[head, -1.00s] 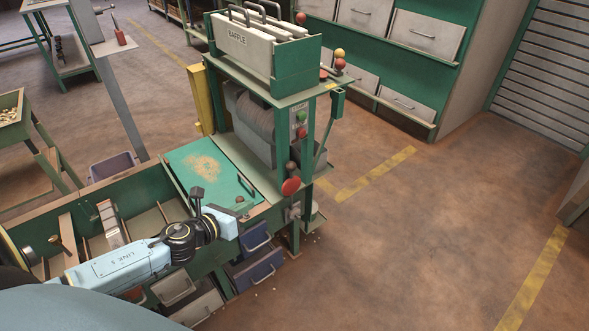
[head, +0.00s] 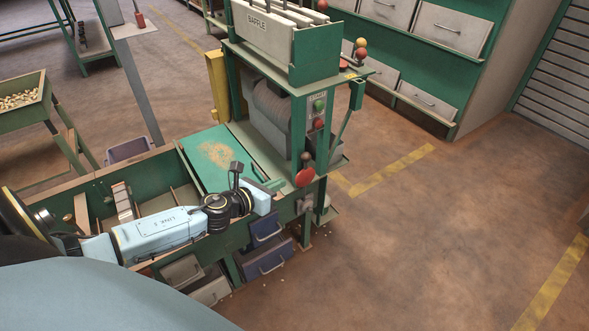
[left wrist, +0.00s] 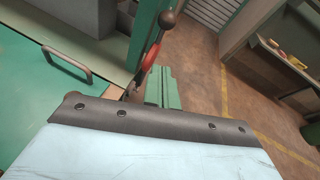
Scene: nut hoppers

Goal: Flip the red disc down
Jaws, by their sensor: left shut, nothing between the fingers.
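The red disc (head: 305,177) is at the front right corner post of the green machine, facing my head camera, below a dark knob (head: 305,156). In the left wrist view the disc (left wrist: 150,55) shows nearly edge-on, with the knob (left wrist: 168,18) above it on a thin rod. My left gripper (head: 275,186) is shut and empty, just left of the disc, with a small apparent gap in the head view. Its green fingers also show in the left wrist view (left wrist: 165,84), below the disc; whether they touch it cannot be told. My right gripper is out of view.
A green lid (head: 205,165) with a handle lies left of the gripper, with grain scattered on it. A green button (head: 319,105) and a red button (head: 319,124) sit on the post above the disc. Blue drawers (head: 268,258) are below. Floor to the right is open.

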